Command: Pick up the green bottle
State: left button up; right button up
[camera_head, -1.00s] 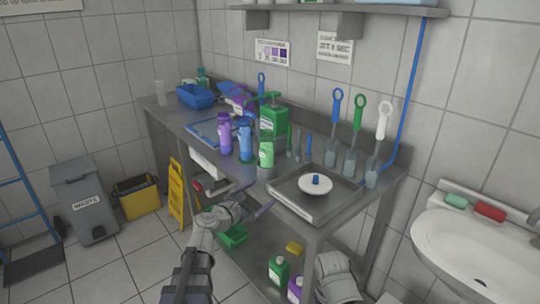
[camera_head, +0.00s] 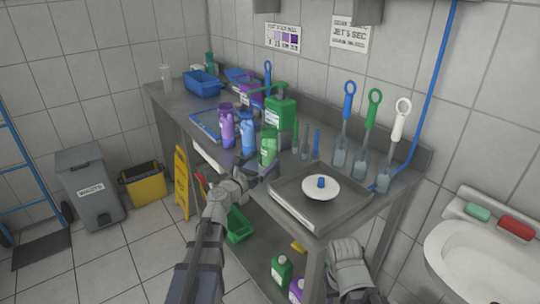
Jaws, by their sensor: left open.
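A small green bottle (camera_head: 268,148) stands upright near the table's front edge, right of a blue bottle (camera_head: 248,134) and a purple bottle (camera_head: 227,128). A larger green jug with a pump (camera_head: 280,112) stands behind it. Another green bottle (camera_head: 281,268) is on the lower level under the table. My left gripper (camera_head: 262,172) is open and empty at the table's front edge, just below and in front of the small green bottle in the picture. I cannot tell whether they touch. A grey part of my right arm (camera_head: 348,262) shows at the bottom; its fingers cannot be made out.
Brushes and scrapers stand along the back wall. A blue bin (camera_head: 202,84) is at the far left. A sink (camera_head: 480,255) is at the right.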

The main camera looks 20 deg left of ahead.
pick_arm(q)
jog(key=shift+x, duration=2.75)
jog(key=shift+s, duration=0.1)
jog(key=shift+c, duration=0.2)
jog(key=c, duration=1.4)
notch_tip(320, 180, up, 10)
jog(key=p, duration=1)
jog(key=shift+r, duration=0.1)
notch_tip(320, 180, up, 18)
jog(key=p, duration=1.8)
send_over(268, 125)
jog(key=d+v, duration=0.1)
jog(key=v, duration=0.2)
jog(key=shift+d, duration=0.25)
